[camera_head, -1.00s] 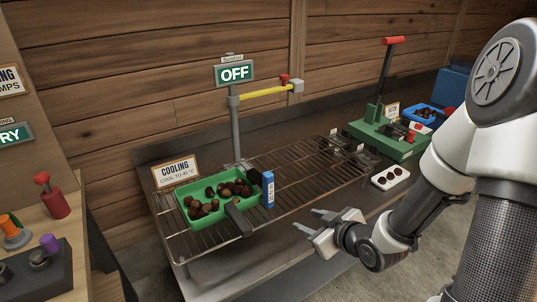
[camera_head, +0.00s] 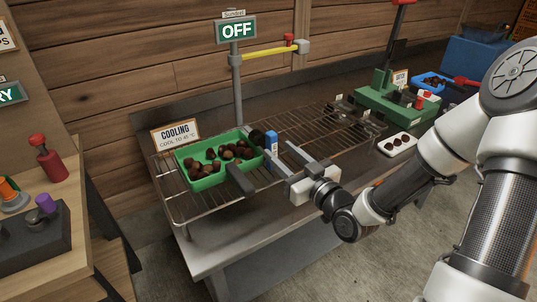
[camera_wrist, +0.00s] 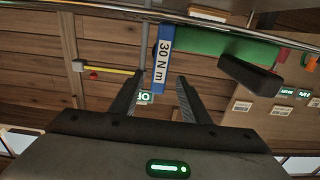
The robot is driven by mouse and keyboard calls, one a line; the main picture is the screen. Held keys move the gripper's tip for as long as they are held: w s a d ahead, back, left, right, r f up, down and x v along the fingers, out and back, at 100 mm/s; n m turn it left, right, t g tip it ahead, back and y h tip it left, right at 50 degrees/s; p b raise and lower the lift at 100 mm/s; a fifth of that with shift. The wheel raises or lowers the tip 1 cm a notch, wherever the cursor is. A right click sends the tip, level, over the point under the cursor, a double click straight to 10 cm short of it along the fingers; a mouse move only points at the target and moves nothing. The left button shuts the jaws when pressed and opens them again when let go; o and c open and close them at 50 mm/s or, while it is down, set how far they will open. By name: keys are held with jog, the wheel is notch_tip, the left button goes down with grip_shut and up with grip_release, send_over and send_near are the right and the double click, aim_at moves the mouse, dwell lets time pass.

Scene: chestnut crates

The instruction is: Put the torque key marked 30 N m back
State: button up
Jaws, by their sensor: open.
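The torque key (camera_head: 271,146) is blue with a white label and stands at the right end of the green tray, on the wire rack. In the wrist view its label on the key (camera_wrist: 162,55) reads 30 N m. A rounded black part shows just left of it in the head view. My gripper (camera_head: 279,154) is open, level, with its fingers pointing at the key from the front right. In the wrist view the key lies between the lines of the two fingers (camera_wrist: 160,84). I cannot tell whether either finger touches it.
The green tray (camera_head: 184,176) of chestnuts, with a dark handle, sits beside the key. A post with an OFF sign (camera_head: 236,30) and yellow bar (camera_head: 270,50) rises behind. A green lever press (camera_head: 395,103) and a white chestnut holder (camera_head: 397,144) stand at right.

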aim_at(262, 139)
jog(key=x, duration=1)
jog(key=shift+w+r, duration=0.15)
jog(key=shift+r, duration=0.05)
grip_shut()
